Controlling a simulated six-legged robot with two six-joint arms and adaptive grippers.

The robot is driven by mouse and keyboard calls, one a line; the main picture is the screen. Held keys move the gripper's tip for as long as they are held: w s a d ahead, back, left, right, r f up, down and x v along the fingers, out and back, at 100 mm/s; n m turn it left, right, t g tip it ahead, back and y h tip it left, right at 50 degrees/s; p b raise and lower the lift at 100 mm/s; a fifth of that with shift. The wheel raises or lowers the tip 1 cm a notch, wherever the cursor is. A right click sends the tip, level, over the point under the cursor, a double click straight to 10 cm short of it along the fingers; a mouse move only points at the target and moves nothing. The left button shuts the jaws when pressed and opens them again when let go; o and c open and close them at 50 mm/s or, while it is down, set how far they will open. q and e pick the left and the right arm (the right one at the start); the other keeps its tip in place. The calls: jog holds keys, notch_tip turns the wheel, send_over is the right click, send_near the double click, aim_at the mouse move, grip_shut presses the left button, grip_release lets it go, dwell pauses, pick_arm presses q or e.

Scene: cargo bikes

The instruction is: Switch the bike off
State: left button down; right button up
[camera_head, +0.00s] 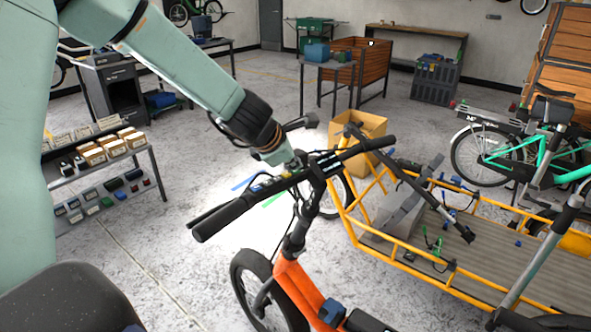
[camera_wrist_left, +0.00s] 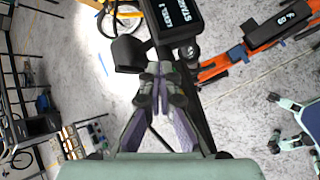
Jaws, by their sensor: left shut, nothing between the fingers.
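The orange cargo bike (camera_head: 297,290) stands in front of me, with a black handlebar (camera_head: 235,207) across the middle of the head view. A small display (camera_head: 329,163) sits at the middle of the bar. In the left wrist view the display (camera_wrist_left: 178,20) is lit, with partly cut-off text that seems to read "LEVEL 1" and "STAND". My left gripper (camera_head: 290,168) is at the handlebar, left of the display. In the left wrist view its fingertips (camera_wrist_left: 163,85) are together and empty, just below the display and beside a dark control part (camera_wrist_left: 128,54). Contact cannot be told.
A shelf with small boxes (camera_head: 105,150) is at the left. Bare floor lies between shelf and bike.

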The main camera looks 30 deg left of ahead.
pick_arm(q)
jog(key=shift+f, duration=0.15)
jog(key=shift+d+r+p, duration=0.1)
jog(key=shift+r+p, duration=0.45)
jog(key=shift+r, duration=0.15)
jog(key=r+p, duration=0.5)
jog(key=r, duration=0.1)
jog(key=shift+w+p, duration=0.25)
jog(key=shift+p, duration=0.15)
dwell(0.3)
